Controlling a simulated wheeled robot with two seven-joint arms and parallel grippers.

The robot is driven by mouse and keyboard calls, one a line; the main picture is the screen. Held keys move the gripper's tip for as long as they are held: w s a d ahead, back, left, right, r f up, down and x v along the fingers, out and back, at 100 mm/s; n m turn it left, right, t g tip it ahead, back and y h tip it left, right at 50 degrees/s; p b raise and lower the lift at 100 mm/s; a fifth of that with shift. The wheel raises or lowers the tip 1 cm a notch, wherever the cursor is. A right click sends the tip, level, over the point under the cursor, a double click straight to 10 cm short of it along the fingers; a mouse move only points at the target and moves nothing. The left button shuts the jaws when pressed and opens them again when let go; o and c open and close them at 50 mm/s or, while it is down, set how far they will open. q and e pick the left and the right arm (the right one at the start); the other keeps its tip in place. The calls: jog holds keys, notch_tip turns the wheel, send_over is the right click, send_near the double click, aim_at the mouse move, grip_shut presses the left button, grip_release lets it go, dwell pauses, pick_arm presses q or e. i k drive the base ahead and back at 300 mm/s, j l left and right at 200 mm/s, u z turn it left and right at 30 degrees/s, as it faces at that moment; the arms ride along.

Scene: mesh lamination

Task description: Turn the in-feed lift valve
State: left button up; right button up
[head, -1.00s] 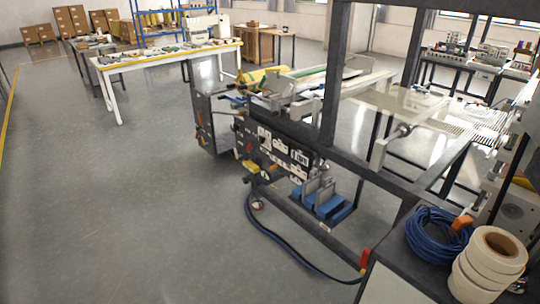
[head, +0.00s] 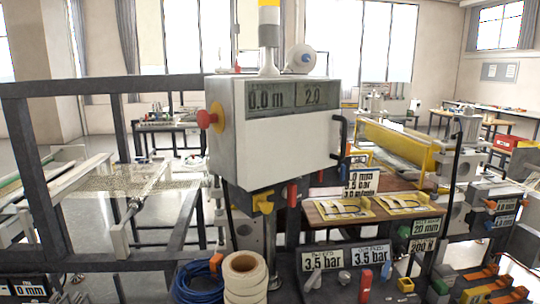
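A machine front panel (head: 345,268) at the lower middle carries two labels reading 3.5 bar, a left one (head: 322,261) and a right one (head: 370,257). Below them are a small grey knob (head: 343,278) and an upright red handle (head: 365,286). A yellow part (head: 405,284) sits to their right. Orange handles (head: 482,272) show at the lower right. The small lettering is too blurred to tell which of these is the in-feed lift valve. Neither of my grippers is in view.
A white control box (head: 280,140) with a red button (head: 206,118) and black handle (head: 338,135) stands in the middle. Tape rolls (head: 245,272) and a blue coiled hose (head: 192,285) lie below it. A dark frame (head: 60,88) and mesh bed (head: 150,180) fill the left.

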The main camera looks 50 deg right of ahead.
aim_at(314, 281)
jog(key=z, duration=1.7)
